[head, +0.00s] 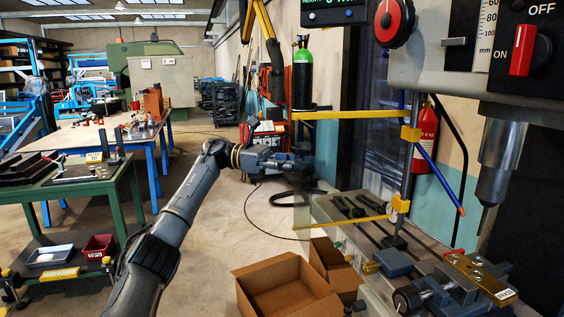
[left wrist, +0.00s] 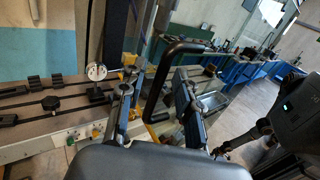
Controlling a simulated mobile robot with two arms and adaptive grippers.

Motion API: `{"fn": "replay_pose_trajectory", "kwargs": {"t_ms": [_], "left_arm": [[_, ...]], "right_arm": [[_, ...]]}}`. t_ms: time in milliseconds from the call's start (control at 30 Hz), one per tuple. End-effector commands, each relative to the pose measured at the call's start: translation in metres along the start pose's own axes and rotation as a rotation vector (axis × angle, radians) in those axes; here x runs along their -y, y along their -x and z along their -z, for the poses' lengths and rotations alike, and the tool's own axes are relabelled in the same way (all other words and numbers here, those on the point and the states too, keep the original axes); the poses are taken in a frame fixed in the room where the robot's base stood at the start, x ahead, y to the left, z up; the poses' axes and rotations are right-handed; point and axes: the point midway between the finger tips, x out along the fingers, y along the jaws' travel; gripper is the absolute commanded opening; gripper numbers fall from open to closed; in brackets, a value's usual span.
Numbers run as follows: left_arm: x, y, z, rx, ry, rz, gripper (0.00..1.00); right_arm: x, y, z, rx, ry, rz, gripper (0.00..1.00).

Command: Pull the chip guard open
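The chip guard is a clear panel with yellow top (head: 350,115) and bottom (head: 345,228) bars, held by yellow clamps on a post beside the drill press. Its black bar handle (left wrist: 158,85) shows in the left wrist view. My left gripper (head: 304,162) is at the panel's outer left edge. In the left wrist view its two fingers (left wrist: 158,112) are apart, with the handle between and just beyond them. I cannot tell whether either finger touches it. My right gripper is not in view.
The drill press table (head: 330,208) carries a vise (head: 455,290) under the spindle. A green workbench (head: 75,180) is at the left. The floor between is mostly clear, with a black hose on it.

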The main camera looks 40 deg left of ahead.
Motion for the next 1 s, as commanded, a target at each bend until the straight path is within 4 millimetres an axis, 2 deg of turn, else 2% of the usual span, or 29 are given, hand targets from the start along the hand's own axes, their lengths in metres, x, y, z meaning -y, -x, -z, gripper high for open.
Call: {"fn": "replay_pose_trajectory", "kwargs": {"t_ms": [300,500,800,1000], "left_arm": [[0.000,0.065,-0.002,0.006,0.000,-0.007,0.33],[0.001,0.097,-0.002,0.006,0.000,-0.005,0.33],[0.000,0.115,0.000,0.002,0.000,-0.005,0.33],[0.001,0.118,0.000,0.002,0.000,-0.004,0.33]], "right_arm": [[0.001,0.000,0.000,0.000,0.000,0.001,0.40],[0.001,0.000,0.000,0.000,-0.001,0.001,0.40],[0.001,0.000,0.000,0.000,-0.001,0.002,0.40],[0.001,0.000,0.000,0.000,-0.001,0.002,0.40]]}}
